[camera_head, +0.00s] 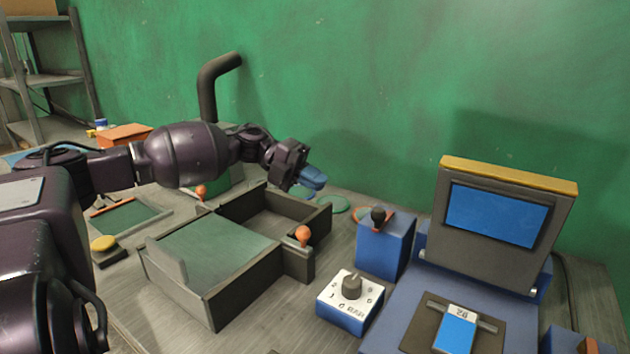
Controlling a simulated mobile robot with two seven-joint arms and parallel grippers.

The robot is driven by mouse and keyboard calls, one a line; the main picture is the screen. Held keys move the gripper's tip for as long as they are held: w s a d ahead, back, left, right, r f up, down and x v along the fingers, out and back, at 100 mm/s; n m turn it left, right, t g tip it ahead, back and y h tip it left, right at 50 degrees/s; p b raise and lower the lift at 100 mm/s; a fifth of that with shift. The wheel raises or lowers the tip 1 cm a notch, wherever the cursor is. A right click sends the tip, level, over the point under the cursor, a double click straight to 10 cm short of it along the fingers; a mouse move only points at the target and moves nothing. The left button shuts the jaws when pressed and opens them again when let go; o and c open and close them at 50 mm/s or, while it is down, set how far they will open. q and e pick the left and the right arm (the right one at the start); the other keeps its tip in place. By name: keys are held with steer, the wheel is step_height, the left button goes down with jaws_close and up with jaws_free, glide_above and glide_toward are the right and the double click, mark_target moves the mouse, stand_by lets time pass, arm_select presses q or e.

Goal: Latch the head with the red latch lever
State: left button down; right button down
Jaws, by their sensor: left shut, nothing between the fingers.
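The grey head (451,235), with a yellow top edge and a blue panel, stands tilted up at the back of a blue machine base (408,305). A small orange-red knob (588,346) shows at the bottom right corner, on a blue block cut by the frame edge; I cannot tell whether it is the red latch lever. My left gripper (313,179), with blue fingertips, is shut and empty, well left of the head and above the back of the table. My right gripper is not in view.
On the base lies a dark plate (415,333) with a blue labelled piece (456,331). A blue box (384,246) with a black-knobbed lever and a white-topped dial box (348,308) stand left of it. A grey tray (228,307) with orange-knobbed levers lies below my left arm.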

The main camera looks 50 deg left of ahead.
arm_select(q)
steer(key=b, duration=0.3)
glide_toward(384, 214)
steer(key=w+d+f, duration=0.2)
steer(key=d+f, duration=0.1)
steer(key=shift+w+d, duration=0.1)
steer(key=shift+d, duration=0.4)
